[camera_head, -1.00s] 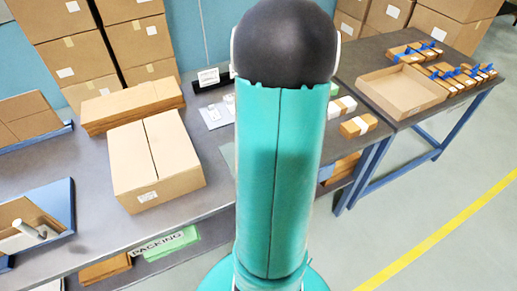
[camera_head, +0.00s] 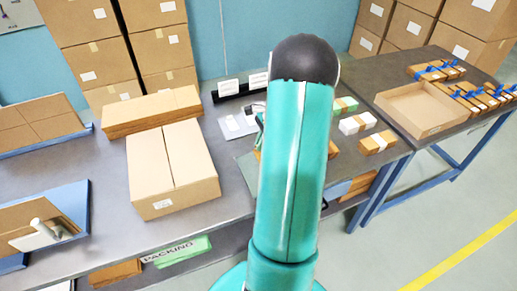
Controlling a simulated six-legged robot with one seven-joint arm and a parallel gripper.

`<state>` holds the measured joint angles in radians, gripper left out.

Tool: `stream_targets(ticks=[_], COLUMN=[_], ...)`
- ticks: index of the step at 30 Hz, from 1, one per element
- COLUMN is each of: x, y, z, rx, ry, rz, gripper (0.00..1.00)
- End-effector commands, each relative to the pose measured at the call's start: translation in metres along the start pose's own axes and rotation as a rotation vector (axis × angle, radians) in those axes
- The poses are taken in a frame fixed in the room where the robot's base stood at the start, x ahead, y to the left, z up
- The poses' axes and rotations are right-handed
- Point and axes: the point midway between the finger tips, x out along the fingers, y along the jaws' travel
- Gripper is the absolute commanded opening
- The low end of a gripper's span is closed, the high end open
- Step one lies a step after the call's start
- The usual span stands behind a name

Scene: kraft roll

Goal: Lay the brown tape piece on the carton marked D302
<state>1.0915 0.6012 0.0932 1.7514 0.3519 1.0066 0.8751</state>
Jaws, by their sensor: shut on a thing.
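A closed tan carton (camera_head: 172,172) sits on the grey bench left of my arm, with a lengthwise seam on top and a small white label on its front. The label is too small to read, so I cannot tell if it says D302. My own teal arm stands in the middle of the view and hides part of the bench behind it. My gripper is hidden behind the arm. I cannot make out the brown tape piece.
Flat cardboard (camera_head: 150,112) lies stacked behind the carton. A blue-edged stand (camera_head: 75,205) with a pale cylinder is at left. Small boxes (camera_head: 378,142) lie right of my arm. An open shallow tray (camera_head: 425,108) stands on the right table. Bare bench shows around the carton.

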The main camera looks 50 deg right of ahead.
Motion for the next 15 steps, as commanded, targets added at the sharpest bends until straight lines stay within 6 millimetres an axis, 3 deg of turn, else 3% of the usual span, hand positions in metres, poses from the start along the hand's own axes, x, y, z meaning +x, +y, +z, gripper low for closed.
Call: stream_targets(ticks=[6,11,15], x=[0.015,0.037,0.04], y=[-0.012,-0.011,-0.012], z=[-0.004,-0.013,-0.014], rx=[0.001,0.002,0.0], ry=[-0.001,-0.002,0.0], rz=[0.001,0.001,-0.001], gripper=[0.0,0.0,0.0])
